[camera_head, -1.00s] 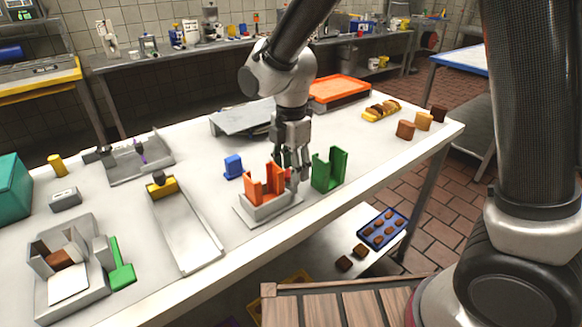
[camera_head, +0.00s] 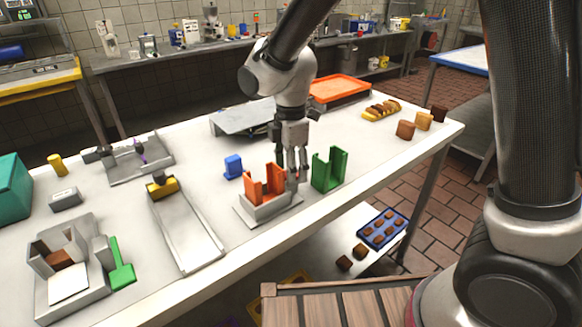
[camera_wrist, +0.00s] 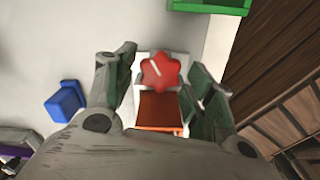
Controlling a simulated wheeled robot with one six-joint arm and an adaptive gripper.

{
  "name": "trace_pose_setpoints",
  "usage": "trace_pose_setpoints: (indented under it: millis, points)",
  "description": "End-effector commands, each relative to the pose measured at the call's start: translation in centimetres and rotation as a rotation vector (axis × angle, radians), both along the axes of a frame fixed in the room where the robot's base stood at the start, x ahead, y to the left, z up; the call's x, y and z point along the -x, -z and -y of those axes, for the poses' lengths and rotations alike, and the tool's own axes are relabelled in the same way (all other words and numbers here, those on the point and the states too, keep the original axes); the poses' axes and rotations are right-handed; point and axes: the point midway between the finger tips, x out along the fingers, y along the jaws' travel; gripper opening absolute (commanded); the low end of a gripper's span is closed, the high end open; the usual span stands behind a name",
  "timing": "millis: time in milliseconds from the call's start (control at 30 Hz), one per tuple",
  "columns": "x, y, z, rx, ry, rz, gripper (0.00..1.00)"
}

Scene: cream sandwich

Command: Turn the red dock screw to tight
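The red dock screw (camera_wrist: 160,70) is a lobed red knob with a pale line, pointing to the upper left in the wrist view. It sits at the end of a light grey dock (camera_head: 255,211), which holds an orange U-shaped holder (camera_head: 253,187); the holder also shows in the wrist view (camera_wrist: 160,109). My gripper (camera_wrist: 164,70) is open, with one finger on each side of the knob and visible gaps between. In the head view my gripper (camera_head: 293,178) points down at the dock's right end, and its fingers mostly hide the screw.
A green U-shaped holder (camera_head: 329,170) stands close to the right of my gripper. A blue block (camera_head: 233,167) is behind left of the dock. A metal tray (camera_head: 187,232) lies to the left. The table's front edge is near.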

Motion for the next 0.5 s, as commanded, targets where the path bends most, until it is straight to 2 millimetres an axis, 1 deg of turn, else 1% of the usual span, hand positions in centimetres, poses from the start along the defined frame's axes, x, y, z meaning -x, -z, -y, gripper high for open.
trace_pose_setpoints:
  millis: [333, 433, 500]
  points:
    - [0.0, -0.1, 0.0, 0.0, -0.001, 0.0, 0.63]
    - [0.0, -0.9, 0.0, -0.002, -0.001, 0.002, 0.63]
    - [-0.1, -2.0, -0.1, -0.003, -0.001, 0.003, 0.63]
